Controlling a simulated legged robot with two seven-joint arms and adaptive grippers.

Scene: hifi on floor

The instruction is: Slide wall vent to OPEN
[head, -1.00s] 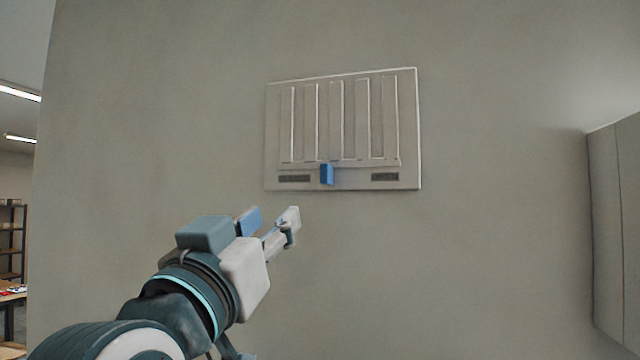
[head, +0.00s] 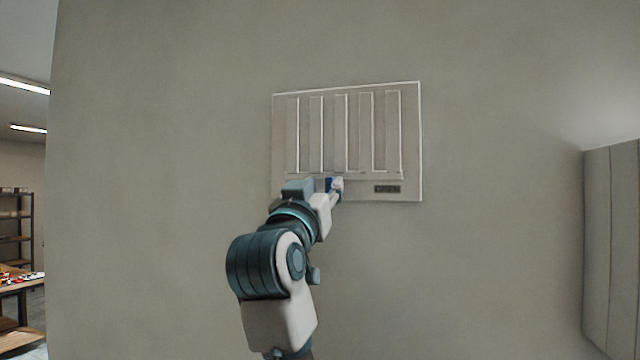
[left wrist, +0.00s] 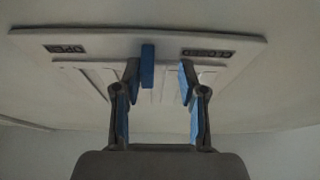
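The wall vent (head: 412,140) is a pale panel with several upright slats, and it is upside down in the left wrist view (left wrist: 110,38). Its blue slider tab (left wrist: 147,66) stands between the OPEN label (left wrist: 65,48) and the CLOSED label (left wrist: 208,53), roughly midway. My left gripper (head: 335,185) is at the vent's lower edge and hides much of the tab and the left label in the head view. In the left wrist view the left gripper (left wrist: 158,80) is open, with the tab between its fingers, closer to the picture's left finger. I cannot tell if they touch. My right gripper is out of view.
Bare grey wall (head: 160,150) surrounds the vent, with free room on both sides. A grey cabinet (head: 610,250) stands at the far right. A shelf (head: 15,225) and a table with small items (head: 20,283) are at the far left.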

